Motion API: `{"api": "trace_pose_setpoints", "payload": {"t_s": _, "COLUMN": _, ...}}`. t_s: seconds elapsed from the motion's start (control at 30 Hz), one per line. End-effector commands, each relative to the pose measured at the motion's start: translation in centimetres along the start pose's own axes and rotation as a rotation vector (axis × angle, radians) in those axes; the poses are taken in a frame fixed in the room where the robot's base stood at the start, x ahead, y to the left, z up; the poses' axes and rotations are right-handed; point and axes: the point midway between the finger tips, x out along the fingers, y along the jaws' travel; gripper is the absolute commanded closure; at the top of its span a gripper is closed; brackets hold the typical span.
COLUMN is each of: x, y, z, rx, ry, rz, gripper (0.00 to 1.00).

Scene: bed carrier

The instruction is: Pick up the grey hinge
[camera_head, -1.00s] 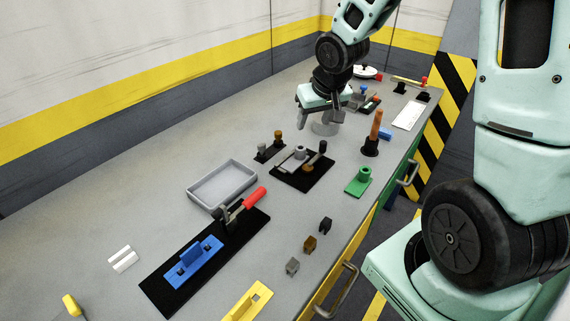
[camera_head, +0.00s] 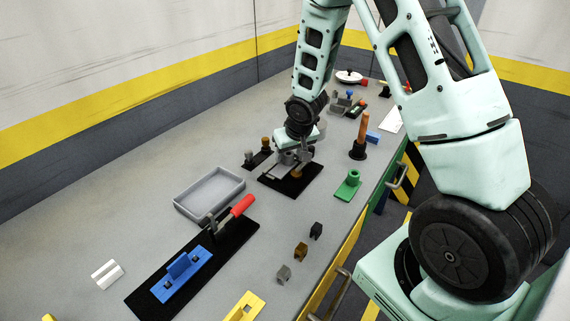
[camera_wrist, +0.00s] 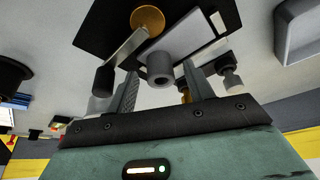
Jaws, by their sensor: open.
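A grey plate with an upright hollow cylinder, which looks like the grey hinge (camera_wrist: 160,66), sits on a black board (camera_wrist: 100,22). In the wrist view its cylinder shows between the two fingers of my gripper (camera_wrist: 161,72), with gaps on both sides. My gripper is open and holds nothing. In the head view my gripper (camera_head: 296,158) is low over the black board (camera_head: 299,186) and hides most of the grey piece. A lever with a black handle (camera_wrist: 104,79) and a round brown knob (camera_wrist: 147,19) lie beside the cylinder.
Black and brown-topped posts (camera_head: 266,144) stand close left of my gripper. A green piece with a cylinder (camera_head: 350,184), an orange-handled tool (camera_head: 361,137) and a grey tray (camera_head: 181,208) are nearby. Small blocks (camera_head: 284,275) line the front. The table's left side is mostly clear.

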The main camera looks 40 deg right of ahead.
Motion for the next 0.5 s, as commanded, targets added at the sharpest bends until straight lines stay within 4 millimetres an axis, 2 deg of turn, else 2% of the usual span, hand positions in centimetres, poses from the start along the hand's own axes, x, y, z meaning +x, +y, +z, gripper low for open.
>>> {"api": "trace_pose_setpoints", "payload": {"t_s": 0.1, "x": 0.93, "y": -0.01, "z": -0.03, "rx": -0.001, "ry": 0.0, "rz": 0.0, "gripper": 0.48}}
{"api": "trace_pose_setpoints", "payload": {"t_s": 0.37, "x": 1.12, "y": 0.01, "z": -0.02, "rx": -0.001, "ry": 0.001, "rz": 0.0, "gripper": 0.48}}
{"api": "trace_pose_setpoints", "payload": {"t_s": 0.47, "x": 1.11, "y": 0.01, "z": -0.02, "rx": -0.001, "ry": 0.001, "rz": 0.0, "gripper": 0.73}}
{"api": "trace_pose_setpoints", "payload": {"t_s": 0.5, "x": 1.11, "y": 0.01, "z": -0.02, "rx": -0.001, "ry": 0.001, "rz": 0.0, "gripper": 0.84}}
